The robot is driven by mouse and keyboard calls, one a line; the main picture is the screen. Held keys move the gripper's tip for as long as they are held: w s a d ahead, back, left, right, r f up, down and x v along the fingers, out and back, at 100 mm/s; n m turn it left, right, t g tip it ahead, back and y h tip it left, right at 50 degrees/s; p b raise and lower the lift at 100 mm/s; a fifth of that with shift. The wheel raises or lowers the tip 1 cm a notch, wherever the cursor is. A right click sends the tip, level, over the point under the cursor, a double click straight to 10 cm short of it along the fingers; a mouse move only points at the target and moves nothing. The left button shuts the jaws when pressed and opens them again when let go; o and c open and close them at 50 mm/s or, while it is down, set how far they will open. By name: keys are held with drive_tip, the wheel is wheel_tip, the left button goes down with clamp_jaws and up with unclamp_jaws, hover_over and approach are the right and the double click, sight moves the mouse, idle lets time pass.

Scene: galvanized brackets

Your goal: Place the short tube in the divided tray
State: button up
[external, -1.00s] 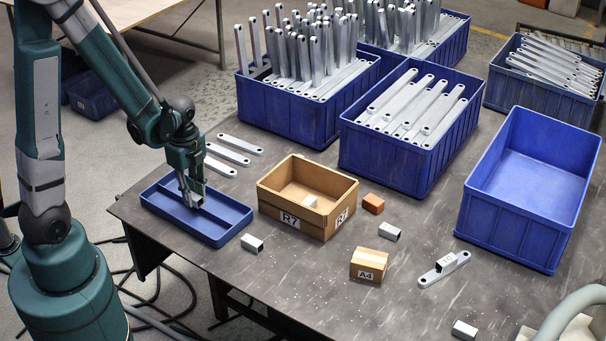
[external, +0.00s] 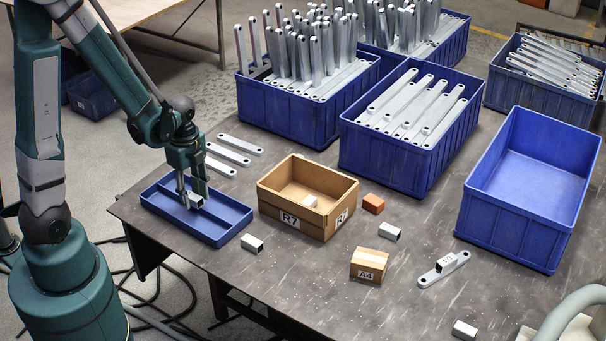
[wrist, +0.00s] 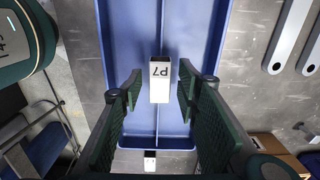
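The short tube (external: 196,201), a small silver block-like piece, is at the divided blue tray (external: 232,212). In the wrist view the tube (wrist: 160,88) shows a white face marked P7 and lines up over the tray's long divider. I cannot tell whether it rests on the divider or hangs just above it. My gripper (external: 192,200) is low over the tray. In the wrist view my gripper (wrist: 158,88) is open, with one finger on each side of the tube and a gap to both.
An open carton R7 (external: 328,222) stands right of the tray. Flat brackets (external: 228,150) lie behind it. Other short tubes (external: 252,243) lie nearby, with a small A4 box (external: 368,267) and an orange block (external: 373,204). An empty blue bin (external: 530,170) stands at right.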

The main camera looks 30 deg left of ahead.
wheel_tip(320, 180, up, 12)
drive_tip(key=p, duration=0.3)
idle(0.6)
drive_tip(key=shift+r, duration=0.1)
idle(0.6)
wheel_tip(320, 180, up, 10)
drive_tip(key=f+n+t, duration=0.1)
drive_tip(key=n+t, duration=0.2)
drive_tip(key=n, duration=0.5)
hover_over(192, 196)
drive_tip(key=s+a, duration=0.1)
drive_tip(key=a, duration=0.1)
drive_tip(key=s+a+r+n+t, duration=0.3)
drive_tip(key=s+r+n+t, duration=0.1)
drive_tip(key=r+n, duration=0.5)
drive_tip(key=shift+s+r+n, duration=0.25)
drive_tip(key=shift+r+n, duration=0.15)
drive_tip(key=shift+n, duration=0.1)
